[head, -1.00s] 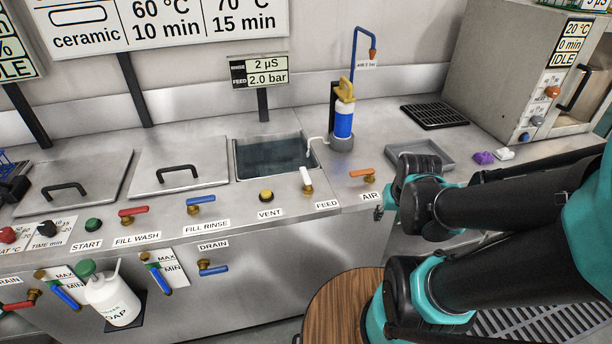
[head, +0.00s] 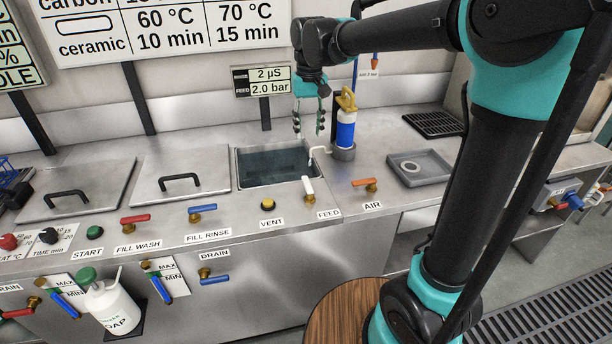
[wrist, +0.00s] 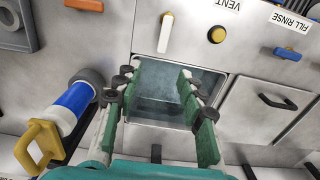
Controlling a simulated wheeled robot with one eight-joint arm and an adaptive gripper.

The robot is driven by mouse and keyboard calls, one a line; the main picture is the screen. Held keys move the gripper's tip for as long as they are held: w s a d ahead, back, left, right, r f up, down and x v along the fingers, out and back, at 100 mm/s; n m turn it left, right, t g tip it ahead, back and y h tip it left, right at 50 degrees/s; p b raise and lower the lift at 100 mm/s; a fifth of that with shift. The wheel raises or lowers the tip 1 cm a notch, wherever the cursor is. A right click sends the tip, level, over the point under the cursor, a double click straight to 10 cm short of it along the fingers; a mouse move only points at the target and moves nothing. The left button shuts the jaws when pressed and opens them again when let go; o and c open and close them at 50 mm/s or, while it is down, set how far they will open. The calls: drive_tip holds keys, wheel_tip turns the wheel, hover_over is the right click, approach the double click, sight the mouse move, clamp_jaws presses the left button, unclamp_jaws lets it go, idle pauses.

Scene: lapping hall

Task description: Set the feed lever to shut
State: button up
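The feed lever (head: 308,187) is a small white handle on a brass valve at the counter's front, left of the FEED label (head: 328,214). Its handle points back toward the sink. It also shows in the wrist view (wrist: 165,33), at the top. My gripper (head: 309,134) hangs fingers down above the back of the sink, behind the lever and apart from it. In the wrist view my gripper (wrist: 158,82) has its two green fingers spread wide, with nothing between them but the sink below.
The sink (head: 275,163) lies behind the levers. A blue and white cartridge with a yellow handle (head: 346,125) stands close to my gripper's right. The orange AIR lever (head: 366,184) and yellow VENT button (head: 267,204) flank the feed lever. A grey tray (head: 432,168) sits right.

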approach(306, 180)
wheel_tip(306, 180, down, 8)
drive_tip(key=shift+w+f, duration=0.1)
drive_tip(key=shift+w, duration=0.1)
idle(0.4)
clamp_jaws()
idle(0.4)
